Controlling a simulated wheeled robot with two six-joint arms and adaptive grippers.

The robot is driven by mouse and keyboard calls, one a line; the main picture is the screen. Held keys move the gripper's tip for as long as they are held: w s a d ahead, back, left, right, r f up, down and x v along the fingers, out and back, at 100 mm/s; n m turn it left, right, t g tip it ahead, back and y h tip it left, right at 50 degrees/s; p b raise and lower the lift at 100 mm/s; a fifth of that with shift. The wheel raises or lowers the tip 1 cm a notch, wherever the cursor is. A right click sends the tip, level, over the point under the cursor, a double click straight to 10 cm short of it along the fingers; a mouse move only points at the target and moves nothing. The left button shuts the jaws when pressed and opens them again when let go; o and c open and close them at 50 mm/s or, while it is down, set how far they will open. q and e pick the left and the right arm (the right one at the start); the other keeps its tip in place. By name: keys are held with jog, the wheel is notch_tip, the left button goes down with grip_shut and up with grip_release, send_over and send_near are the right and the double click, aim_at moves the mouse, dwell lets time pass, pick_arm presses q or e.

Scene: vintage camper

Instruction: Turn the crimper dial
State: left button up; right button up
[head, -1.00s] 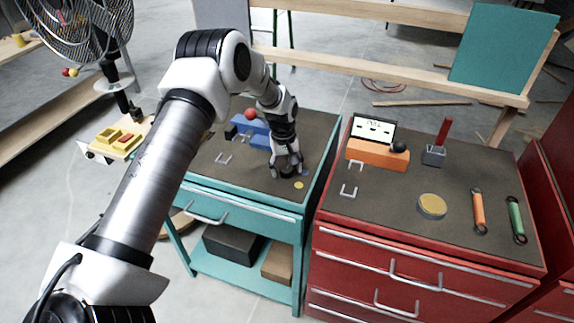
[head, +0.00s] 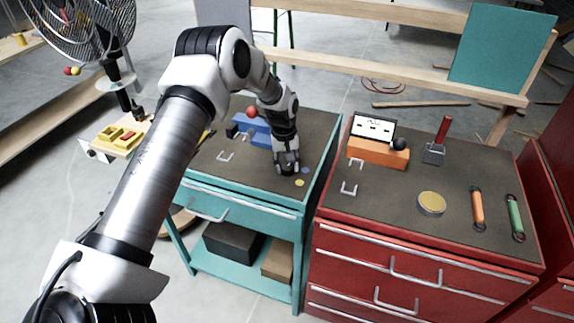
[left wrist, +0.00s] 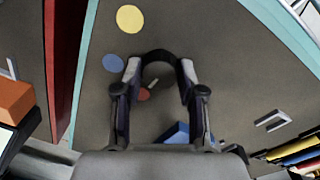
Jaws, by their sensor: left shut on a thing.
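My left gripper (head: 287,172) points down at the front right of the teal cabinet's dark top. In the left wrist view its fingers (left wrist: 158,78) are shut on the sides of a round dark dial (left wrist: 160,54), with a pale mark showing between them. The gripper mostly hides the dial in the head view. A yellow disc (left wrist: 130,18), a blue disc (left wrist: 112,63) and a partly covered red disc (left wrist: 142,95) lie around the dial. The yellow disc (head: 299,183) also shows in the head view. My right gripper is not in view.
A blue block (head: 252,130) with a red ball (head: 251,112) stands behind the gripper. A pale bracket (head: 225,156) is to its left. The red cabinet (head: 420,245) to the right carries an orange block (head: 378,152), a red-handled lever (head: 442,130) and a gold disc (head: 431,203).

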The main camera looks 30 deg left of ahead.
pick_arm(q)
jog(key=m, duration=0.2)
jog(key=m+b, duration=0.1)
jog(key=m, duration=0.2)
jog(key=shift+s+f+m+g, duration=0.1)
jog(key=shift+f+m+g, duration=0.2)
jog(key=shift+m, duration=0.1)
jog(key=m+b, duration=0.1)
jog(key=m, duration=0.4)
jog(key=shift+m+b, duration=0.3)
jog(key=m, duration=0.5)
jog(key=shift+g+b, duration=0.3)
jog(key=m, duration=0.6)
jog(key=shift+f, duration=0.1)
jog(key=o, duration=1.1)
jog(key=shift+w, duration=0.2)
jog(key=shift+o, duration=0.2)
jog(key=shift+w, duration=0.1)
jog(key=shift+r, duration=0.2)
